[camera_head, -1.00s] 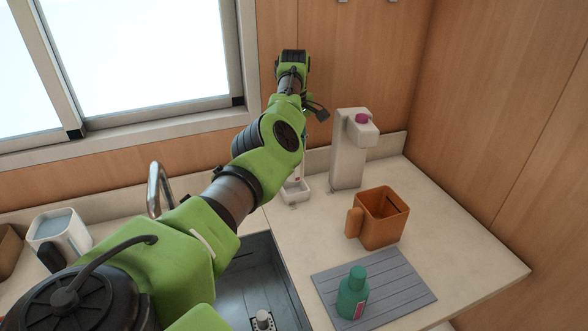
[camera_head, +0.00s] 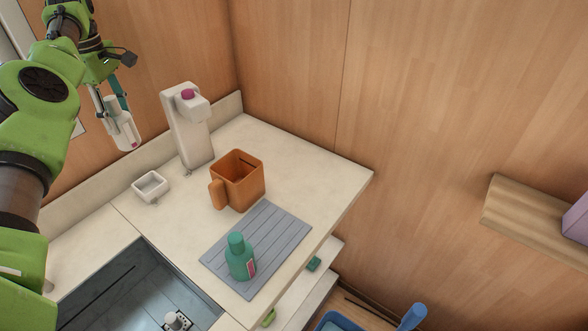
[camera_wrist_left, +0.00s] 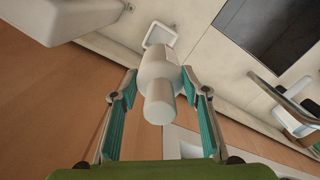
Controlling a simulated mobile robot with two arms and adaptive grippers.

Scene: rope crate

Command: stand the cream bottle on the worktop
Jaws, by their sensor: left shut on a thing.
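The cream bottle (camera_head: 122,132) hangs in my left gripper (camera_head: 113,104) at the upper left of the head view. It is slightly tilted, with its base down and clear of the worktop (camera_head: 320,190). In the left wrist view the bottle (camera_wrist_left: 160,70) sits between the two teal-padded fingers of my left gripper (camera_wrist_left: 160,82), its cap end towards the camera. The gripper is shut on it. My right gripper is in neither view.
A small white dish (camera_head: 150,186) and a white dispenser (camera_head: 190,135) stand near the back wall. An orange mug (camera_head: 238,180) stands before them. A green bottle (camera_head: 240,262) stands on a grey ribbed mat (camera_head: 285,225). The sink (camera_head: 135,290) lies lower left.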

